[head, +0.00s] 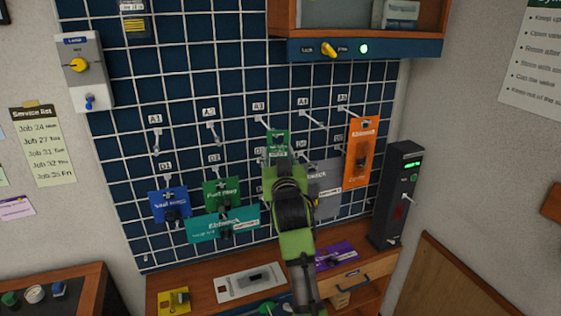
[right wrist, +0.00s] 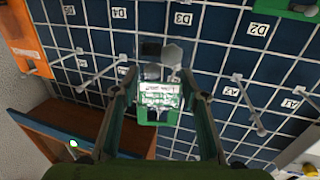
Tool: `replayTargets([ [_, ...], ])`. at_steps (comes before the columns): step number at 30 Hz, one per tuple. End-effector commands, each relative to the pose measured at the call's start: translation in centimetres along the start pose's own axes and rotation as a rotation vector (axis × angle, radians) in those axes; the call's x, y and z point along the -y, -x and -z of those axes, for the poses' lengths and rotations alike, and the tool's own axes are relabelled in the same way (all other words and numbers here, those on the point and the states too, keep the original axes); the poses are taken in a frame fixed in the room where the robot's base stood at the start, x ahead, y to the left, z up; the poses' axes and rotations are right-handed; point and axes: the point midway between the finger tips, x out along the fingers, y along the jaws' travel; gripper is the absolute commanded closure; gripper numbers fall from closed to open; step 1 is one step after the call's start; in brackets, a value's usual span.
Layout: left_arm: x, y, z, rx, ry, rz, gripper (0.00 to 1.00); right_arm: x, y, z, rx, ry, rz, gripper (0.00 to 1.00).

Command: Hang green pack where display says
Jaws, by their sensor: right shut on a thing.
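A small green pack (head: 278,143) is held up in front of the pegboard grid, near the hooks labelled A3 and A4. My right gripper (head: 282,168) is shut on it. In the right wrist view the green pack (right wrist: 158,108), with a pale printed label, sits between the fingertips of my right gripper (right wrist: 165,95). I cannot tell whether it touches a hook. Another green pack (head: 220,192) hangs at D2. A black unit with a lit green display (head: 411,164) stands right of the board; its text is too small to read. My left gripper is not in view.
A blue pack (head: 168,205) hangs at D1, with a wide teal pack (head: 207,228) beside it. A grey pack (head: 328,180) and an orange pack (head: 360,150) hang at the right. Hooks A1 (head: 156,142) and A2 (head: 213,135) are bare. A purple pack (head: 335,256) lies on the bench.

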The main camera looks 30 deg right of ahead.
Motion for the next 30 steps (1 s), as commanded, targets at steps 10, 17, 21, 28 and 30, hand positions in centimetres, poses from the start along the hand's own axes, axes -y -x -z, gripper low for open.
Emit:
replayTargets([
  [10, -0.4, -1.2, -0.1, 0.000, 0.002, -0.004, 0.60, 0.6, -2.1, -0.2, -0.002, -0.001, 0.000, 0.85],
  [17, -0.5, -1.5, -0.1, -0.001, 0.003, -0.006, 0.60, 0.8, -3.1, -0.5, -0.001, -0.001, 0.000, 0.85],
  [21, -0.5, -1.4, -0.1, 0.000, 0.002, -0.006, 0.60, 0.9, -3.5, -0.7, 0.000, 0.000, 0.000, 0.85],
  [28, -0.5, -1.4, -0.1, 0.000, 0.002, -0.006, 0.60, 1.0, -3.6, -0.8, -0.001, 0.000, 0.000, 0.85],
  [30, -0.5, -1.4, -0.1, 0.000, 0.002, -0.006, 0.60, 1.0, -3.6, -0.8, -0.001, 0.000, 0.000, 0.85],
])
